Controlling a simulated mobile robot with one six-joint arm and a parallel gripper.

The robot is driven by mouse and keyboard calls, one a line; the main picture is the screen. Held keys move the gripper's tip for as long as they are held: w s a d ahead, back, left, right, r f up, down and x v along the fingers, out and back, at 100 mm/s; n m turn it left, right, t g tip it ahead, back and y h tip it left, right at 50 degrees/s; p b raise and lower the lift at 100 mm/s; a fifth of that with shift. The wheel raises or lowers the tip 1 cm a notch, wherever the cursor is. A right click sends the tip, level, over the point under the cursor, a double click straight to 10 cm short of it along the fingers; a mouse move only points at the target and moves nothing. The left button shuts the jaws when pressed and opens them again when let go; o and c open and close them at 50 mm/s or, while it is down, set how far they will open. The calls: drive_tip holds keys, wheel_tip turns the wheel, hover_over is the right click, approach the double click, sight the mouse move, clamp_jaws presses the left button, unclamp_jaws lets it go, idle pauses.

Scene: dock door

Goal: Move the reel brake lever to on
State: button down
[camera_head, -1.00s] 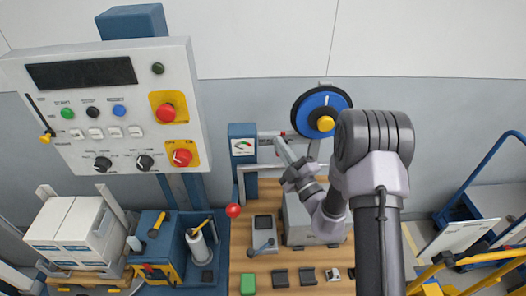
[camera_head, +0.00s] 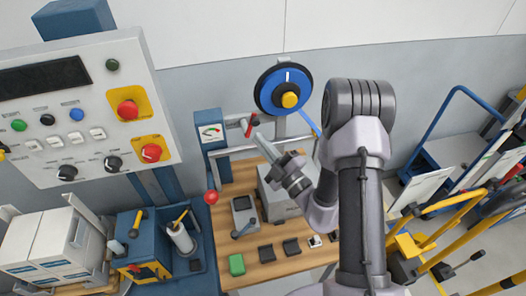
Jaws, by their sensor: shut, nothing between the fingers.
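A blue reel with a dark rim and yellow hub (camera_head: 284,90) is mounted at the back wall, above the bench. A short red handle (camera_head: 251,124) stands tilted to the left of the reel, by the grey rail. A red ball knob (camera_head: 211,197) on a rod sits lower left, below the gauge post. I cannot tell from labels which is the reel brake lever. My gripper (camera_head: 260,142) is shut and empty, pointing up and left, its tip just below the red handle in the picture. I cannot tell whether they touch.
A control panel (camera_head: 75,110) with buttons and knobs fills the upper left. A gauge post (camera_head: 211,132) stands left of the rail. The wooden bench (camera_head: 222,225) carries a grey box and several small blocks. Yellow rails and a blue cart (camera_head: 440,150) stand at right.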

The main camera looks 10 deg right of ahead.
drive_tip(key=shift+s+f, duration=0.2)
drive_tip(key=shift+s, duration=0.35)
drive_tip(key=shift+s+f, duration=0.2)
drive_tip(key=shift+s, duration=0.35)
